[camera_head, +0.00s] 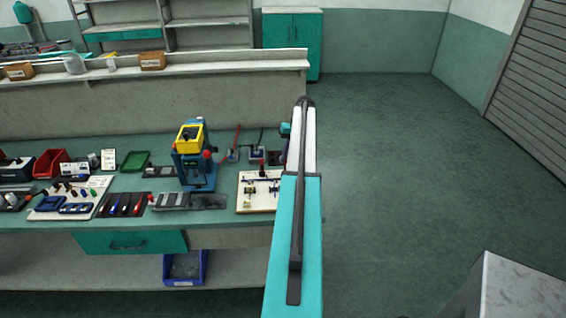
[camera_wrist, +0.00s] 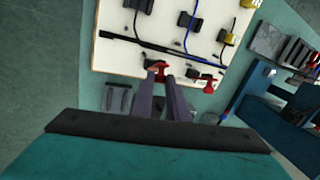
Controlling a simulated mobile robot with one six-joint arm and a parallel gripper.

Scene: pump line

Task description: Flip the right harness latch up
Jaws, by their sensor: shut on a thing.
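A white harness board (camera_wrist: 110,58) lies on the bench, and it also shows in the head view (camera_head: 246,205). Two red latches sit near its edge in the wrist view. One red latch (camera_wrist: 157,66) is at the tips of my gripper (camera_wrist: 163,80), whose fingers are shut on it. The other red latch (camera_wrist: 206,83) is a little to the right, apart from the fingers. The fingers partly cover the held latch, and its exact tilt is hard to tell. In the head view my gripper cannot be made out.
A black cable (camera_wrist: 122,38) and a blue cable (camera_wrist: 190,25) run across the board beside dark clips. A blue and yellow machine (camera_head: 192,150) stands left of the board. Clear floor (camera_head: 400,150) lies right of the bench.

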